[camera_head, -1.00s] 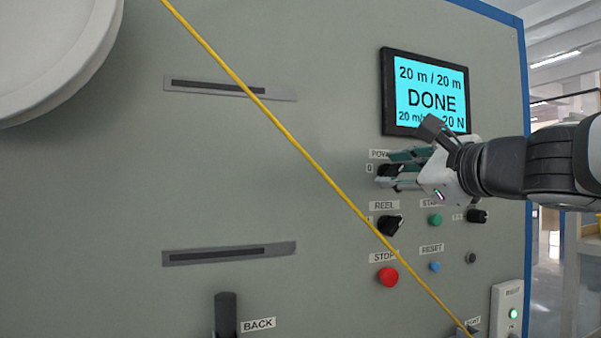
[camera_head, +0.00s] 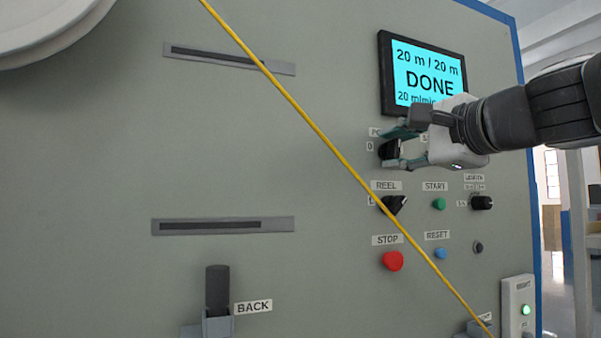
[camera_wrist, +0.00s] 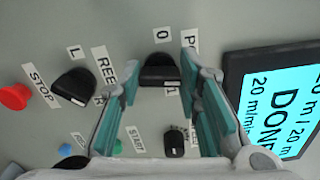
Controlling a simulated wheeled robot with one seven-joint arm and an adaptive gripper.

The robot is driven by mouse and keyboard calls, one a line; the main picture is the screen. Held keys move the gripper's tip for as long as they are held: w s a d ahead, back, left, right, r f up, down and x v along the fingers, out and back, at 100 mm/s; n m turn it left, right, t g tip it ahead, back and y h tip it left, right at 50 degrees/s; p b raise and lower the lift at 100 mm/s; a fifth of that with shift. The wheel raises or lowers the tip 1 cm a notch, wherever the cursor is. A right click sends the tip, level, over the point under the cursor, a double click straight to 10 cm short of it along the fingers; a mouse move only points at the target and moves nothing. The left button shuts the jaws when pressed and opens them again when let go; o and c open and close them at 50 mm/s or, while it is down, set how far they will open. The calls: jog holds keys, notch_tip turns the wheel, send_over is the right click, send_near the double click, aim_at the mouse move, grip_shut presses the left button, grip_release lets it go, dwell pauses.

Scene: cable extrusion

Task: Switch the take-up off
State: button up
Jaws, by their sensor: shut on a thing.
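The black POWER knob (camera_head: 388,149) sits on the grey panel below the screen, with a 0 label at its left. My gripper (camera_head: 393,149) is at this knob, one teal finger above it and one below, and is shut on it. In the wrist view the knob (camera_wrist: 160,68) is between the two teal fingers, with the 0 label above it and a partly hidden 1 label below.
The black REEL knob (camera_head: 395,205) is just below, with the red STOP button (camera_head: 392,261) under it. A green START button (camera_head: 439,204), a blue RESET button (camera_head: 440,253) and another black knob (camera_head: 482,203) are to the right. A yellow cable (camera_head: 330,145) runs diagonally across the panel front.

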jog(key=n+b, duration=0.1)
jog(key=n, duration=0.1)
jog(key=n+b, duration=0.1)
jog(key=b, duration=0.1)
jog(key=n+b, duration=0.2)
jog(key=shift+f+n, duration=0.25)
jog(key=shift+n, duration=0.05)
jog(key=n+b, duration=0.4)
jog(key=n, duration=0.1)
jog(key=shift+b, duration=0.4)
jog(key=shift+n, duration=0.3)
jog(key=o, duration=1.1)
jog(key=shift+o, duration=0.2)
jog(key=shift+r, duration=0.1)
jog(key=shift+s, duration=0.1)
jog(key=shift+s+d, duration=0.15)
jog(key=shift+s, duration=0.15)
jog(key=v, duration=1.1)
